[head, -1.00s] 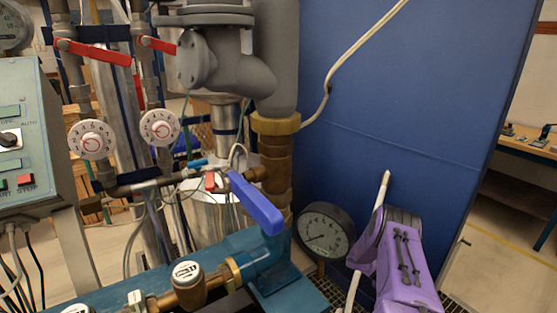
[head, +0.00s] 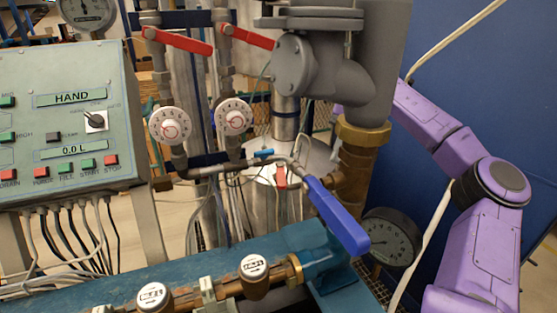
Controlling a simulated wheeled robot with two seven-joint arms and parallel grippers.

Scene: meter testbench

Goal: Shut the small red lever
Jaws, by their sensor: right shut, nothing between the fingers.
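A small red lever (head: 280,176) stands low among thin pipes, near the middle of the head view, just left of the long blue handle (head: 338,214). Two longer red levers, a left one (head: 178,41) and a right one (head: 247,36), sit higher on vertical pipes and slant down to the right. My purple right arm reaches in from the right and passes behind the thick grey pipe. My right gripper (head: 337,111) is mostly hidden there; only a purple sliver shows left of the pipe. It is shut and empty, above and right of the small lever. My left gripper is out of view.
The grey pipe (head: 384,70) and its brass section (head: 360,150) stand between my right arm and the small lever. Two white dials (head: 170,128) hang left. A pressure gauge (head: 388,238) is at lower right. A control panel (head: 65,120) fills the left.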

